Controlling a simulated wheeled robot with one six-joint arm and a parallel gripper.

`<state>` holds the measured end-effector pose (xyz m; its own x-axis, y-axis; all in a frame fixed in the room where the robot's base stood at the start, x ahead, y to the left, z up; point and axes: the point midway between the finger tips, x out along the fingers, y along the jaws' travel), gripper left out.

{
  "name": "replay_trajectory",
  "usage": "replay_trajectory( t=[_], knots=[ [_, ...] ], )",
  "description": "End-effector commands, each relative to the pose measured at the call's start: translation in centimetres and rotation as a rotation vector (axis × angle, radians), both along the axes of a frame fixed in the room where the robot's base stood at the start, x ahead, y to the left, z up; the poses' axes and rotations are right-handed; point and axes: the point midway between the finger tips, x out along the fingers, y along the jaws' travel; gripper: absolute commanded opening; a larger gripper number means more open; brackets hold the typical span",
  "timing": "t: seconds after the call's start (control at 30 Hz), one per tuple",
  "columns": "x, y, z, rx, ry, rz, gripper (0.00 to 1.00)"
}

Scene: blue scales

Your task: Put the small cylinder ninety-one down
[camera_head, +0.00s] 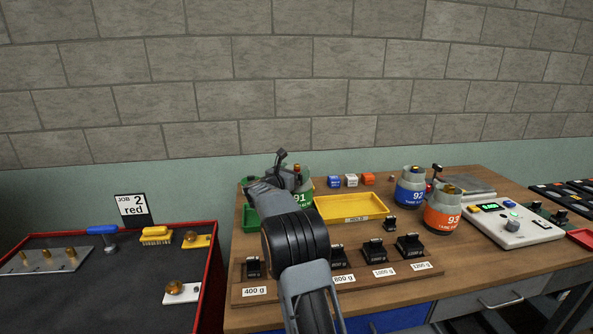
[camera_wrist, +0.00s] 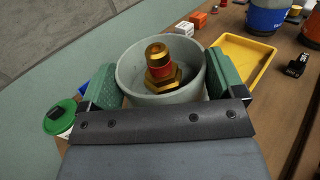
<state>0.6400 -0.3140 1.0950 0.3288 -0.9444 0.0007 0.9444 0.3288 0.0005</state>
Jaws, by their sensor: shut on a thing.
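The small cylinder 91 (camera_head: 302,197) has a green label and a grey collar, and stands upright behind my arm in the head view. My gripper (camera_head: 284,178) is at its top and hides part of it. In the wrist view, the green-padded fingers of my gripper (camera_wrist: 161,82) are shut on both sides of the cylinder's grey collar (camera_wrist: 133,75), with a brass valve inside it. The cylinder's base is hidden, so I cannot tell whether it touches the table.
A yellow tray (camera_head: 350,217) lies to the right of cylinder 91. Blue cylinder 92 (camera_head: 410,188) and orange cylinder 93 (camera_head: 442,219) stand farther right. Black weights on a wooden board (camera_head: 300,294) line the front. A green item (camera_head: 250,220) is at the left, and small blocks (camera_head: 351,181) lie behind.

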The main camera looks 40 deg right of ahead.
Motion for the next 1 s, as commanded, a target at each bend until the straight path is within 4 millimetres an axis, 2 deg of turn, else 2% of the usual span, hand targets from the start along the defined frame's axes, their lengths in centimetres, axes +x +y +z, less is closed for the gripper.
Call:
replay_trajectory(
  t=[0.07,0.33,0.8,0.83,0.93,1.0],
  knots=[
    [0.4,0.2,-0.1,-0.004,-0.004,0.001,0.05],
    [0.5,0.2,-3.1,-0.004,-0.003,0.000,0.05],
    [0.5,0.2,-3.6,-0.004,-0.006,0.000,0.05],
    [0.5,0.2,-3.9,0.001,0.001,0.001,0.91],
    [0.5,0.2,-3.8,0.001,0.001,0.001,1.00],
    [0.5,0.2,-3.8,0.001,0.001,0.001,1.00]
  ],
)
